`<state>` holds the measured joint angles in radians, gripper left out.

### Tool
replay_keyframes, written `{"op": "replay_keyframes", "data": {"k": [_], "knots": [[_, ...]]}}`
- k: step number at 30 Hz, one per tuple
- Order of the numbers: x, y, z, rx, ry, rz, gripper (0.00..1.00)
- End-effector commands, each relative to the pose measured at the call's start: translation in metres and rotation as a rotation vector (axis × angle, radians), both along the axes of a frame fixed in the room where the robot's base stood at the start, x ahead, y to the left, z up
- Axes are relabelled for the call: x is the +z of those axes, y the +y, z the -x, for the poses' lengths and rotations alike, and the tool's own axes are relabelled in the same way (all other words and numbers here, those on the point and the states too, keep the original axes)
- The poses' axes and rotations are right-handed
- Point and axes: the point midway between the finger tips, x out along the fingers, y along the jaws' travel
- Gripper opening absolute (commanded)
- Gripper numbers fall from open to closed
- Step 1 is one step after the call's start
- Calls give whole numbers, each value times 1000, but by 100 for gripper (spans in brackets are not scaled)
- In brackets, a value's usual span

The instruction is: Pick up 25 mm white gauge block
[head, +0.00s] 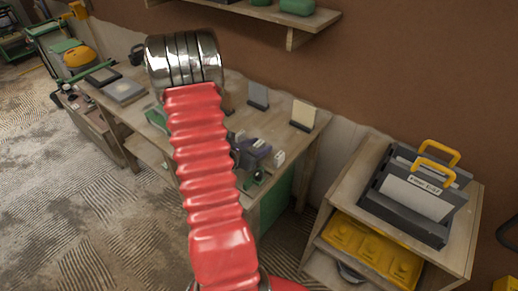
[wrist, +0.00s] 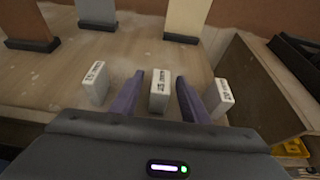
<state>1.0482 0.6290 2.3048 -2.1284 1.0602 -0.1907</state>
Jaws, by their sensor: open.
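Three small white blocks stand on the wooden bench in the wrist view. The middle one, whose small label seems to read 25 mm (wrist: 160,96), shows between the two purple fingers of my gripper (wrist: 158,78). The fingers are open, with a gap on each side of the block. In the head view my gripper (head: 262,152) is low over the bench, partly hidden behind my red arm.
Sample panels on dark feet, one grey (head: 258,94) and one cream (head: 303,114), stand behind the blocks. To the right, a wooden shelf unit holds a dark box with yellow handles (head: 410,196) and a yellow tray (head: 365,250). A wall shelf (head: 270,12) hangs above.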

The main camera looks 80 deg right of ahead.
Motion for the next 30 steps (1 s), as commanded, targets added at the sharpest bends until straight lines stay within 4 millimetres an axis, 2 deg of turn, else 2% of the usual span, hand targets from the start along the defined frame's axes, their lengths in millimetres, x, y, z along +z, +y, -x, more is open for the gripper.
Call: {"op": "replay_keyframes", "data": {"k": [6, 23, 30], "knots": [[0, 0, 0, 0, 0, 0, 40], [0, 0, 0, 0, 0, 0, 1], [0, 0, 0, 0, 0, 0, 0]]}}
